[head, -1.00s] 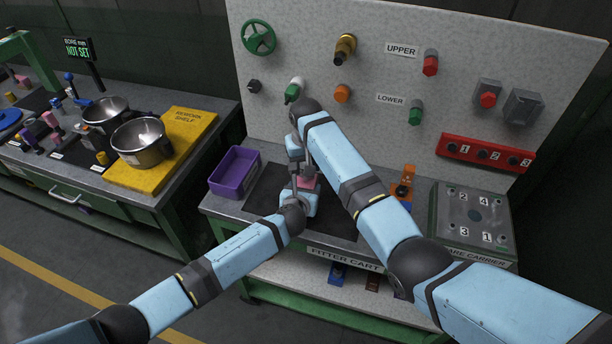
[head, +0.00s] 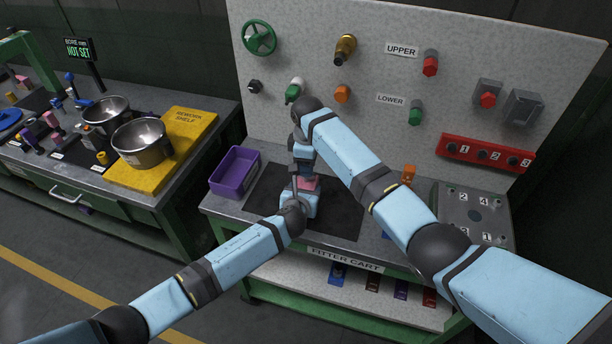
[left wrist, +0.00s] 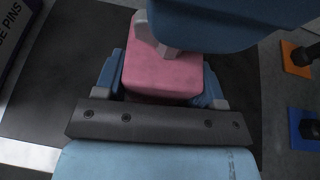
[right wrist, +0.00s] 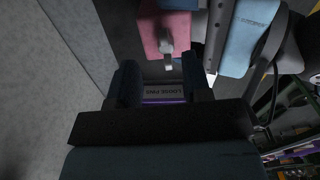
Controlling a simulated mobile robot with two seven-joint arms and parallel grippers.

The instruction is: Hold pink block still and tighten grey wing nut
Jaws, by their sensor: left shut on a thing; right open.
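The pink block (head: 309,184) is on the dark mat of the fitter cart, partly hidden by my arms. My left gripper (head: 300,202) is shut on it, and the left wrist view shows a finger on each side of the block (left wrist: 165,75). A small grey metal piece, which looks like the wing nut (right wrist: 167,50), sticks out from the pink block in the right wrist view. My right gripper (right wrist: 163,80) is open and empty just beside that piece, with a gap between its fingers. In the head view the wing nut is hidden by my right gripper (head: 303,168).
A purple loose-pins tray (head: 234,171) stands left of the mat (head: 262,193). An orange block (left wrist: 300,58) and a blue block (left wrist: 305,128) stand to the right, and a grey carrier plate (head: 473,214) beyond. The upright panel (head: 380,65) with knobs rises behind.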

